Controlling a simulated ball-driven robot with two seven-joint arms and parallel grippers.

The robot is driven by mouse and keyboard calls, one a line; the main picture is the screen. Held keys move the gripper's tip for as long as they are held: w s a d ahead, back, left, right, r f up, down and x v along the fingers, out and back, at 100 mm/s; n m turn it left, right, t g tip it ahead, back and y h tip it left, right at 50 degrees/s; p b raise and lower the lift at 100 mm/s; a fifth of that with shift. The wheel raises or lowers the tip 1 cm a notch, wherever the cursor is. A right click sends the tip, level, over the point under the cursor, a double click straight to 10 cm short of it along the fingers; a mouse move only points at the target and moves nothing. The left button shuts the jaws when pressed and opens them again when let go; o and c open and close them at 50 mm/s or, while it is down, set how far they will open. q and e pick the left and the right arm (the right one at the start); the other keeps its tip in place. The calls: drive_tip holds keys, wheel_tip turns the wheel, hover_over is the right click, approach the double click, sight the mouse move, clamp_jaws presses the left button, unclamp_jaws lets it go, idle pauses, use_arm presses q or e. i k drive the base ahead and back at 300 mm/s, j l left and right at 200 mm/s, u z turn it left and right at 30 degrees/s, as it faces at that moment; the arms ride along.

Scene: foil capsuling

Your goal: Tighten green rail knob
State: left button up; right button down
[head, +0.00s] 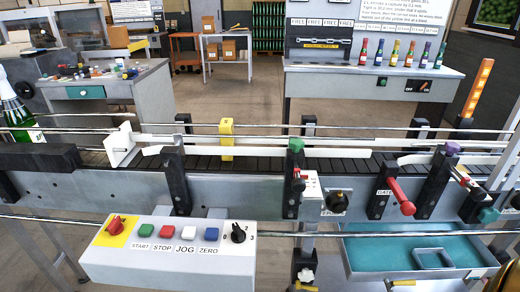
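The green knob (296,145) sits on top of a black rail post (292,180) at the near side of the conveyor, right of the middle. Its height and how tight it is cannot be told from here. The white guide rail (330,152) runs behind it along the conveyor. Neither of my grippers can be made out in the head view, and nothing is seen touching the green knob.
A purple knob (452,148) tops another post at the right. A red gate handle (401,198) and a black dial (336,201) project near the green knob. A button box (170,262) stands in front, left of a teal tray (385,254). A foil-topped bottle (18,118) is at far left.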

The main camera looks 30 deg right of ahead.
sight(297, 145)
drive_tip(key=z, duration=1.25)
